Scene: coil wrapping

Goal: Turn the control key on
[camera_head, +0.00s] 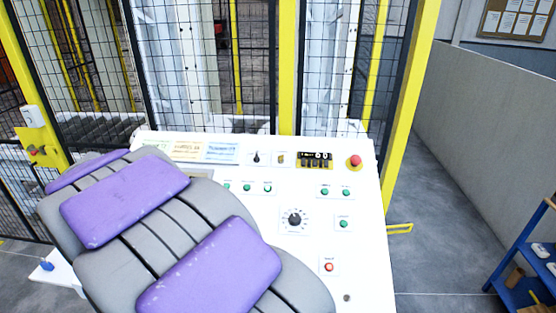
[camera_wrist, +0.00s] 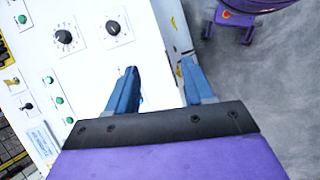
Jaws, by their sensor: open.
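The white control panel (camera_head: 375,235) fills the middle of the head view, and my purple and grey arm covers its left part. A small yellowish switch (camera_head: 281,158), which looks like the control key, sits on the panel's upper row. A small black selector (camera_head: 257,157) is just left of it. In the wrist view the yellowish switch (camera_wrist: 12,81) is at the far left edge, with the black selector (camera_wrist: 27,106) below it. My gripper (camera_wrist: 158,65) is open and empty, its two blue fingers apart over the panel's edge, well away from the switch. The head view does not show my fingers.
A red button (camera_head: 355,161), a large black dial (camera_head: 294,219), a red lit button (camera_head: 329,267) and several green buttons share the panel. A yellow-framed mesh fence (camera_head: 287,70) stands behind. A blue shelf (camera_head: 525,255) is at the right; floor between is clear.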

